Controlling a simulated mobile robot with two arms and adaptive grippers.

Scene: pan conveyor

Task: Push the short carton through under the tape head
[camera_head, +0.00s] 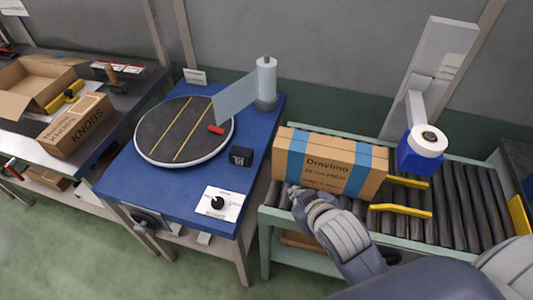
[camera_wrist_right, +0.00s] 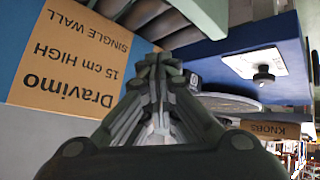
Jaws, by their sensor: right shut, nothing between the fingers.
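The short carton (camera_head: 335,162) is brown with blue bands and the name Dravimo; it sits on the left end of the roller conveyor (camera_head: 455,218). In the right wrist view the carton (camera_wrist_right: 75,65) appears upside down, marked 15 cm HIGH. The tape head (camera_head: 419,155), a blue block with a white tape roll, hangs over the rollers just right of the carton. My right gripper (camera_head: 297,194) is shut and empty at the carton's near left lower corner. Its closed fingers (camera_wrist_right: 157,62) show beside the carton; I cannot tell whether they touch it. My left gripper is out of view.
Yellow guide rails (camera_head: 400,209) lie on the rollers beyond the carton's right end. A blue table (camera_head: 125,185) with a round turntable (camera_head: 160,125) and stretch-film roll stands left. Further left, a bench holds a KNOBS carton (camera_head: 76,125) and an open box (camera_head: 38,82).

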